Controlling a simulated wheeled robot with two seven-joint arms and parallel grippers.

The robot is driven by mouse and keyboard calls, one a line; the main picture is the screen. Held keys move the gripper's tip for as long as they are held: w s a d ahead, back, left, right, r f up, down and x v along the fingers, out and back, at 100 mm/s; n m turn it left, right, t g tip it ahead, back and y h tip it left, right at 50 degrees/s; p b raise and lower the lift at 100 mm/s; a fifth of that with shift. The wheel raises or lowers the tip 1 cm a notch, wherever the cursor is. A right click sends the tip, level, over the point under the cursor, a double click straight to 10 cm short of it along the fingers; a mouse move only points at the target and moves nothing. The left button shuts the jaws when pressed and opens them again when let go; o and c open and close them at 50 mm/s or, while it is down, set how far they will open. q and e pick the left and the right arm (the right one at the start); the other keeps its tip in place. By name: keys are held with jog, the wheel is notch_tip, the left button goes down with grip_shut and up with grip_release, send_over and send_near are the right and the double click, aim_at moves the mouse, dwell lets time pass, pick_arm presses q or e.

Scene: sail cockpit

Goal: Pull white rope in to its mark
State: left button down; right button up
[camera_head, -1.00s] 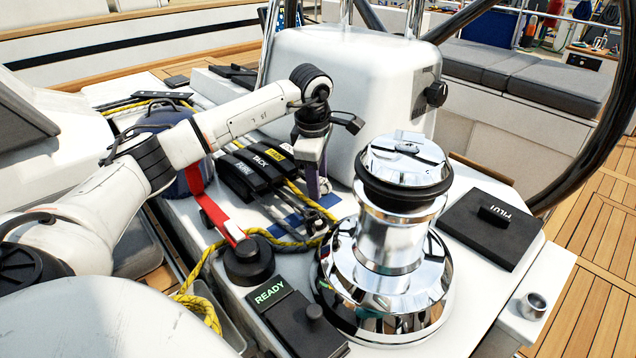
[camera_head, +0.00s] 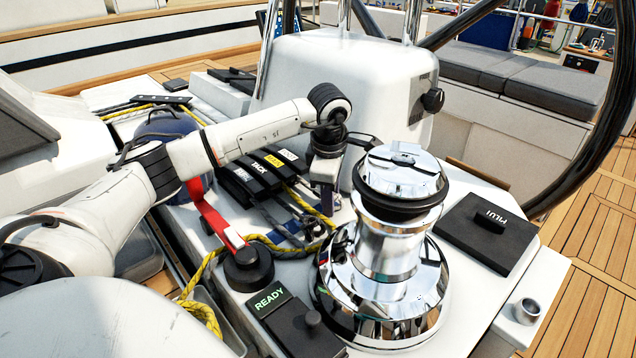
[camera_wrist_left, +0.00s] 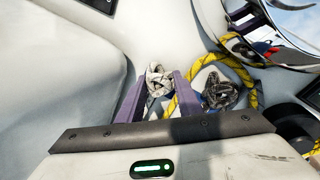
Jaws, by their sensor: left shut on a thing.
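The white rope (camera_wrist_left: 158,80) shows in the left wrist view as a pale knotted bundle between my purple fingers. My left gripper (camera_wrist_left: 160,92) is shut on it. In the head view my left gripper (camera_head: 326,205) points down between the rope clutches (camera_head: 262,172) and the chrome winch (camera_head: 385,250). The rope's run and its mark cannot be made out there. A dark grey knotted rope (camera_wrist_left: 220,92) lies just right of the fingers, apart from the held bundle. My right gripper is not in view.
A white pedestal (camera_head: 345,85) rises behind my gripper.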

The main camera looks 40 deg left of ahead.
pick_arm(q)
jog(key=shift+s+d, duration=0.1)
jog(key=shift+d, duration=1.45)
jog(key=c, duration=1.6)
grip_release()
jog(key=shift+o, duration=0.2)
jog(key=shift+a, duration=0.1)
jog(key=shift+r, duration=0.15)
jog(key=shift+r, duration=0.35)
notch_tip(320, 180, up, 9)
jog(key=s+p, duration=0.1)
jog(key=shift+s+d, duration=0.4)
jog(key=shift+d, duration=0.05)
